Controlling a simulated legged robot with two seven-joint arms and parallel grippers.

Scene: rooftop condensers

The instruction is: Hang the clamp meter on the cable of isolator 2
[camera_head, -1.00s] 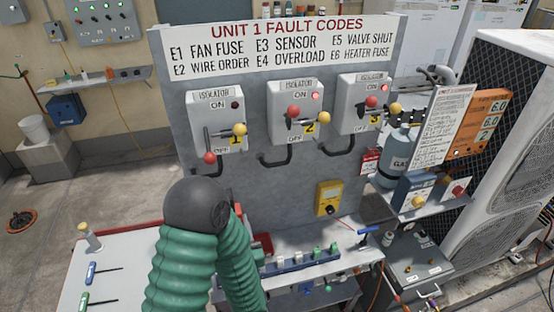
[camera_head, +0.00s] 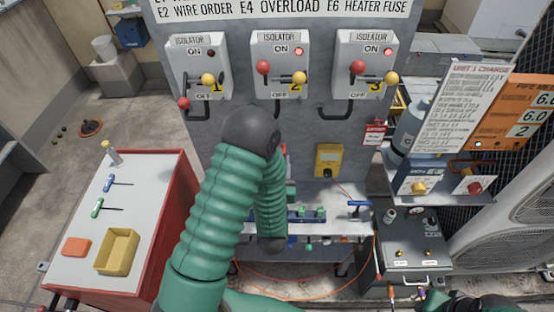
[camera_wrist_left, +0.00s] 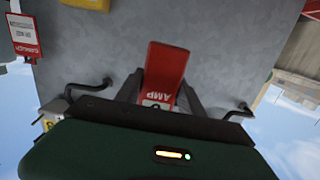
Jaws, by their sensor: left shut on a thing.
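Isolator 2 (camera_head: 283,65) is the middle of three grey boxes on the upright panel, with its red lamp lit. Its black cable (camera_head: 272,113) bends out below it, partly behind my left arm. My left gripper is hidden behind my green arm in the head view. In the left wrist view, my left gripper (camera_wrist_left: 158,92) is shut on the red clamp meter (camera_wrist_left: 165,75), marked AMP. That view is upside down.
Isolators 1 (camera_head: 198,68) and 3 (camera_head: 367,65) flank isolator 2. A red-sided bench (camera_head: 140,215) with tools and a yellow tray (camera_head: 117,251) stands left. A gas cylinder (camera_head: 411,125) stands right.

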